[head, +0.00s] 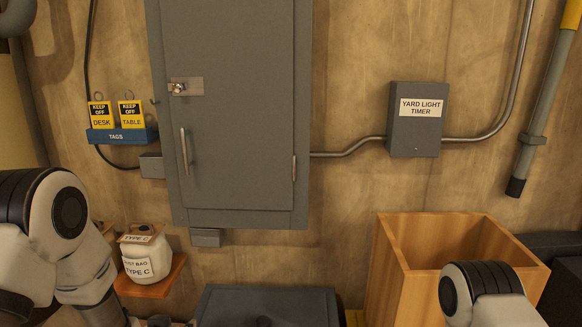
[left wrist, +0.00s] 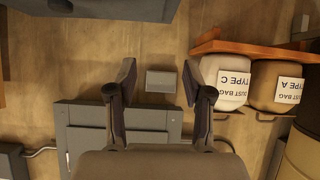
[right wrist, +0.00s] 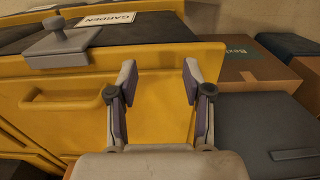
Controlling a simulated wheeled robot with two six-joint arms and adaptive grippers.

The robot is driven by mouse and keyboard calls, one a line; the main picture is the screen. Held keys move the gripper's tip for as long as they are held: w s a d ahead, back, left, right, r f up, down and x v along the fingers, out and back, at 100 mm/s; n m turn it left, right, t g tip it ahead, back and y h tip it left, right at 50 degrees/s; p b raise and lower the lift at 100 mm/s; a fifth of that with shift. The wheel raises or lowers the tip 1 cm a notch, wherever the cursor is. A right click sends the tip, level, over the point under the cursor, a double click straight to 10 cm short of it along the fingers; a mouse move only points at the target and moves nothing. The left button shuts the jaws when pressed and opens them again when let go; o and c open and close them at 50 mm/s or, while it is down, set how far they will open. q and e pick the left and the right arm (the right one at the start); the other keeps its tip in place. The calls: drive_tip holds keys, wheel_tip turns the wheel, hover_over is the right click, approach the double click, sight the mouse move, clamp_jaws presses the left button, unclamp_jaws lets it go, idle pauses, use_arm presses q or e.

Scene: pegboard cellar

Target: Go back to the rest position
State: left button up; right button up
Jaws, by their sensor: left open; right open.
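My left gripper (left wrist: 158,83) is open and empty in the left wrist view, its two fingers apart in front of the wall. A grey cabinet (left wrist: 120,150) lies low in that view, which looks upside down. My right gripper (right wrist: 159,78) is open and empty in the right wrist view, in front of a yellow drawer front (right wrist: 60,85). In the head view my left arm comes in at the left edge and my right arm at the bottom right. Both grippers are largely out of sight there.
The closed grey cabinet (head: 240,100) and the yard light timer box (head: 416,125) are on the wall. A TYPE C dust bag (head: 147,255) sits on a small shelf (head: 150,289) beside my left arm. A wooden bin (head: 398,275) stands behind my right arm. Two yellow tags (head: 102,115) hang left.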

drive_tip(key=shift+f+b, duration=0.3)
drive_tip(key=shift+f, duration=0.15)
use_arm(q)
drive_tip(key=s+f+g, duration=0.6)
drive_tip(key=s+f, duration=1.1)
drive_tip(key=s, duration=0.1)
use_arm(e)
drive_tip(key=shift+f, duration=0.2)
drive_tip(key=shift+f+b, duration=0.3)
drive_tip(key=shift+b, duration=0.2)
use_arm(q)
drive_tip(key=s+f+g, duration=0.2)
drive_tip(key=s, duration=0.6)
drive_tip(key=s+f+g, duration=0.3)
drive_tip(key=s, duration=0.6)
drive_tip(key=shift+d, duration=0.4)
